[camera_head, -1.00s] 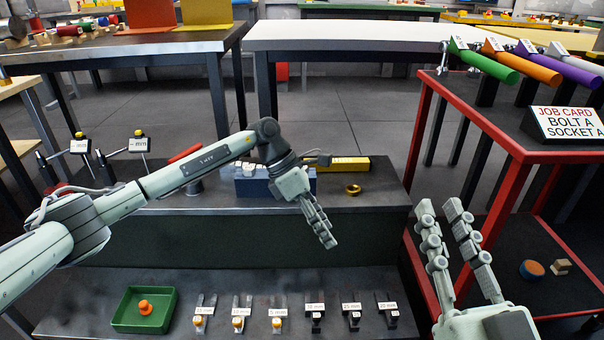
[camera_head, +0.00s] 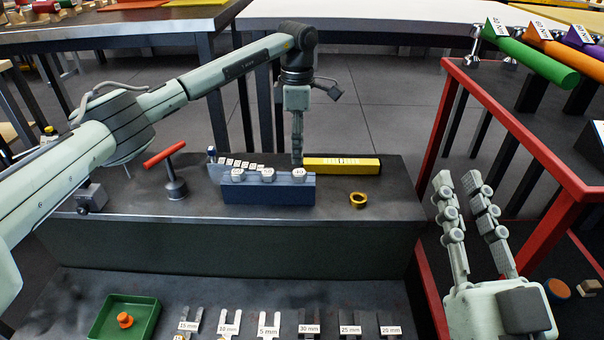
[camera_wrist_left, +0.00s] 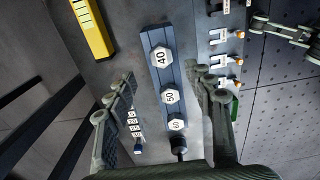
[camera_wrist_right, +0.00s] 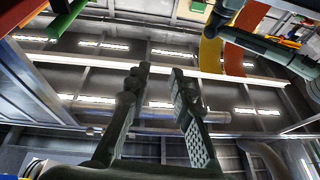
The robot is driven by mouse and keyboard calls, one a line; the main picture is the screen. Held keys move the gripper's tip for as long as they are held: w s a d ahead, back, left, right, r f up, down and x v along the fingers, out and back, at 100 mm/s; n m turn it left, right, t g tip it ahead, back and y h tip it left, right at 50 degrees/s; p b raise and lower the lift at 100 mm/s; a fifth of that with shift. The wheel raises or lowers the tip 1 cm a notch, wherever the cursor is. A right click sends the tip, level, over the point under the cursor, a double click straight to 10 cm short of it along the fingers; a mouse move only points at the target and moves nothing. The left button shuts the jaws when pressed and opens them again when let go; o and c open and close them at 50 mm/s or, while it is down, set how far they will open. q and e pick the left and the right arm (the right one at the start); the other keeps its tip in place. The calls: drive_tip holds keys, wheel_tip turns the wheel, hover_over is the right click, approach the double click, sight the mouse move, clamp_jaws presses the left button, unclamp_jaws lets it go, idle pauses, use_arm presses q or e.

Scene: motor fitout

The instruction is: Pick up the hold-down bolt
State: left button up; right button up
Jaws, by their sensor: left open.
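Three silver hex-head bolts stand in a blue block (camera_head: 270,192) on the raised dark bench. In the left wrist view the heads read 40 on one bolt (camera_wrist_left: 160,57) and 50 on another (camera_wrist_left: 169,97); the third bolt's label (camera_wrist_left: 176,123) is hard to read. My left gripper (camera_head: 297,158) points down just behind the block, near its right end. In its wrist view the open fingers (camera_wrist_left: 160,76) lie on either side of the block, with nothing between them gripped. My right gripper (camera_head: 458,182) is open and empty, pointing up at the right.
A yellow case (camera_head: 342,166), a brass ring (camera_head: 358,200) and a red-handled tool (camera_head: 170,165) are on the raised bench. A green tray (camera_head: 115,318) with an orange knob and several labelled forks sit on the lower shelf. A red-framed stand (camera_head: 505,138) borders the right.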

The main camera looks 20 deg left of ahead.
sight(299, 172)
use_arm(q)
drive_tip(key=shift+s+f, duration=0.15)
drive_tip(key=shift+f, duration=0.7)
wheel_tip(299, 172, down, 5)
drive_tip(key=shift+d+r+b, duration=0.15)
drive_tip(key=shift+r+b, duration=0.05)
drive_tip(key=shift+b, duration=0.15)
use_arm(e)
drive_tip(key=shift+s+d+r+t, duration=0.15)
drive_tip(key=shift+s+r+t, duration=0.05)
drive_tip(key=shift+r+t, duration=0.25)
drive_tip(key=shift+s+d+r+t, duration=0.15)
drive_tip(key=shift+r+t, duration=0.2)
drive_tip(key=shift+r, duration=0.05)
use_arm(q)
drive_tip(key=shift+c, duration=0.3)
clamp_jaws()
